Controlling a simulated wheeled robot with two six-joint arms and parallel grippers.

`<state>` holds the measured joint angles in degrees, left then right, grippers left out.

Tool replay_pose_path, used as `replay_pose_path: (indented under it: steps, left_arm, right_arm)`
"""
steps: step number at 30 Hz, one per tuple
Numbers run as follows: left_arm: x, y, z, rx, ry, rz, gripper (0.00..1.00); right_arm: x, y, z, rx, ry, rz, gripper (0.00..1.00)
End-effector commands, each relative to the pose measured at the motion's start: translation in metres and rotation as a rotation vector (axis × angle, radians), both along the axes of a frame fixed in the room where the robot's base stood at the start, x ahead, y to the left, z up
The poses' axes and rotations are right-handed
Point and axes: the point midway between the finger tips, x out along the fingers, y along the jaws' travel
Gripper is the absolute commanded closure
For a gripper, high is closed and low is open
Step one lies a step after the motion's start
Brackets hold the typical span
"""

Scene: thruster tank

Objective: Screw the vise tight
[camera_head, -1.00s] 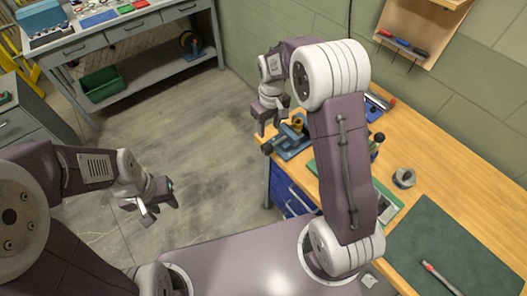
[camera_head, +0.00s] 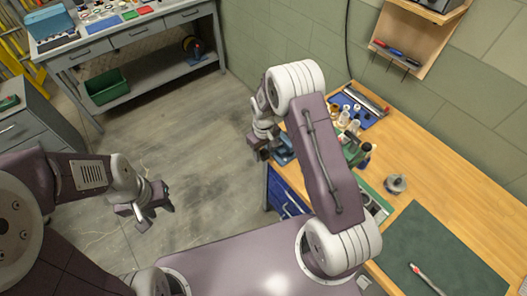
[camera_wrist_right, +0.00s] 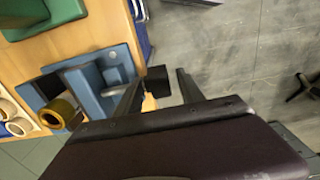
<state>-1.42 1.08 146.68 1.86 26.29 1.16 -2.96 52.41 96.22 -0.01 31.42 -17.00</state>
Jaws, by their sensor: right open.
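The blue vise (camera_head: 284,150) sits at the near-left corner of the wooden workbench, partly hidden behind my right gripper and arm. In the right wrist view the vise (camera_wrist_right: 88,82) shows its blue jaws, with a brass ring-shaped part (camera_wrist_right: 60,113) at them. A black block (camera_wrist_right: 157,80) and a small orange piece (camera_wrist_right: 149,103) lie at the vise's outer end, between my fingers in the picture. My right gripper (camera_wrist_right: 156,88) is open around that end; contact cannot be told. It also shows in the head view (camera_head: 261,150). My left gripper (camera_head: 152,211) is open and empty over the floor.
The workbench (camera_head: 440,150) holds a blue tray (camera_head: 372,119) with small parts, a green mat (camera_head: 440,250) with a pen-like tool and a round grey item (camera_head: 396,184). A wall rack (camera_head: 415,45) hangs behind.

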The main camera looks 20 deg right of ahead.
Motion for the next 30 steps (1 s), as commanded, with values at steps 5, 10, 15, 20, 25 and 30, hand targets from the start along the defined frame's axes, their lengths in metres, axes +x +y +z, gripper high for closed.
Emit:
replay_pose_path:
  steps: [5, 10, 15, 20, 25, 30]
  left_arm:
    - [0.0, 0.0, 0.001, 0.0, 0.0, 0.0, 0.64]
    - [0.0, 0.0, 0.001, 0.0, 0.0, 0.0, 0.64]
    - [0.0, 0.0, 0.001, 0.0, 0.0, 0.0, 0.64]
    - [0.0, 0.0, 0.0, 0.0, 0.0, 0.0, 0.64]
    - [0.0, 0.0, -0.008, 0.0, 0.0, 0.0, 0.64]
    - [0.0, 0.0, -0.031, 0.0, 0.0, 0.0, 0.64]
  right_arm:
    - [0.0, 0.0, -0.005, 0.001, -0.002, 0.0, 0.55]
    - [0.0, 0.0, -0.005, 0.0, -0.001, 0.0, 0.66]
    - [0.0, 0.001, -0.005, 0.001, -0.001, 0.0, 1.0]
    - [0.0, 0.001, -0.006, 0.002, -0.002, 0.0, 1.0]
    - [-0.002, 0.001, -0.008, 0.014, -0.03, -0.002, 1.0]
    - [-0.002, 0.001, -0.013, 0.041, -0.108, -0.004, 1.0]
